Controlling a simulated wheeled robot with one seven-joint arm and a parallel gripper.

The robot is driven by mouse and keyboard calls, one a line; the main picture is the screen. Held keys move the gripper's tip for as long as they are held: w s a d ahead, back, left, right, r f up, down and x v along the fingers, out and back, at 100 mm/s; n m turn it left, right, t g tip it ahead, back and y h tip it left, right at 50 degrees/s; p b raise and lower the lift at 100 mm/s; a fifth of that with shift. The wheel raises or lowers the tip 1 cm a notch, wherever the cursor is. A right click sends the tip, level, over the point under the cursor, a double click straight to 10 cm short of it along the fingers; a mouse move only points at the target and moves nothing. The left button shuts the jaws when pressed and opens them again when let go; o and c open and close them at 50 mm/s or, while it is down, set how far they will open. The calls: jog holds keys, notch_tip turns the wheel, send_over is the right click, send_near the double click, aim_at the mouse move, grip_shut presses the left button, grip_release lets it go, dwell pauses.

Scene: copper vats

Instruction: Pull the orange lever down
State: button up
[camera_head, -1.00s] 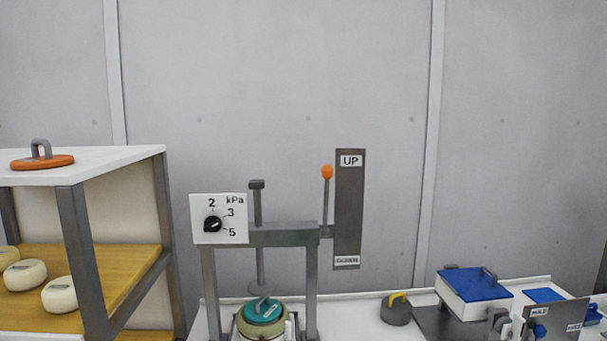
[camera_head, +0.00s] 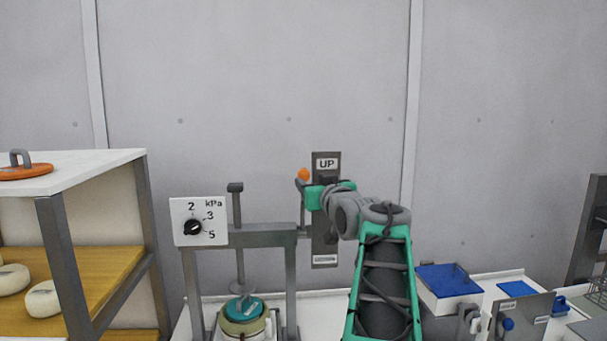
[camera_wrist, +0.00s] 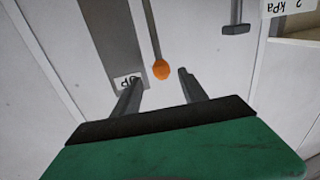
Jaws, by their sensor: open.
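The orange lever has a round orange knob (camera_head: 304,174) on a thin grey rod, standing raised beside the "UP" end of a dark upright plate (camera_head: 326,258). In the wrist view the knob (camera_wrist: 161,69) shows just beyond the fingertips, between their lines, with the rod running away from it. My gripper (camera_wrist: 158,76) is open and empty, its two dark fingers apart. In the head view my gripper (camera_head: 304,190) is at the knob's height or slightly below, close to it; its fingers are hard to make out there. Whether a finger touches the knob is unclear.
A press frame (camera_head: 265,236) carries a kPa dial (camera_head: 193,228) and stands over a teal-lidded pot (camera_head: 242,311). A shelf (camera_head: 85,170) with pale cheeses is at left. Blue-topped boxes (camera_head: 448,280) stand at right. The wall behind is bare.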

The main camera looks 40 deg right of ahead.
aim_at(305, 178)
jog(key=p+x, duration=0.3)
jog(key=x, duration=0.4)
jog(key=shift+w, duration=0.3)
jog(key=shift+c, duration=0.4)
grip_shut()
dwell(0.5)
